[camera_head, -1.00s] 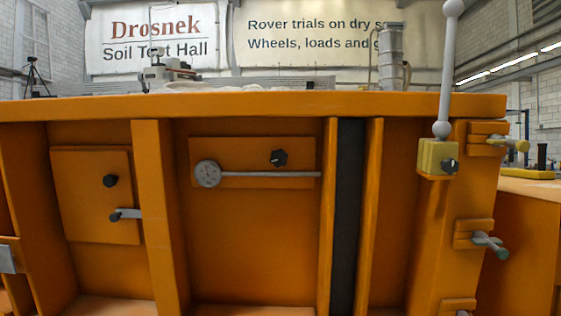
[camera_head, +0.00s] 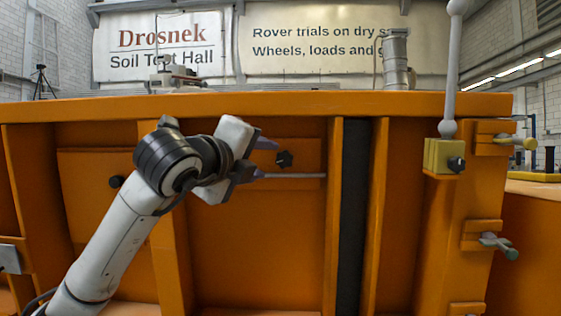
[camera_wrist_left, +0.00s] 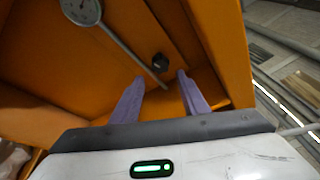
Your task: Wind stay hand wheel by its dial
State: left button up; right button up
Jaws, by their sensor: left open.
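The black hand wheel (camera_head: 285,159) sits on an orange plate on the sandbed's side wall. In the head view my left arm hides the dial, and only the right part of the rod shows. My left gripper (camera_head: 265,160) is open, its purple fingers pointing at the wheel from the left. In the wrist view the gap between the fingertips (camera_wrist_left: 160,77) is empty. My right gripper is not in view.
The sandbed's orange rim (camera_head: 350,104) runs above the wall. Upright orange ribs (camera_head: 378,210) flank the wheel's bay. Another black knob (camera_head: 116,182) is at the left. A yellow block (camera_head: 444,156) with a grey lever (camera_head: 452,75) stands to the right.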

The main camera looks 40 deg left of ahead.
aim_at(282, 159)
pick_arm(q)
jog(key=p+x, duration=0.2)
jog(key=x, duration=0.6)
jog(key=shift+w+r+p, duration=0.1)
jog(key=shift+w+p, duration=0.15)
jog(key=shift+p, duration=0.1)
jog(key=shift+x, duration=0.75)
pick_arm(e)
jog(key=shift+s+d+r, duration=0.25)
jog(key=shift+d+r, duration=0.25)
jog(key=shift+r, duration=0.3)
pick_arm(q)
jog(key=c, duration=0.8)
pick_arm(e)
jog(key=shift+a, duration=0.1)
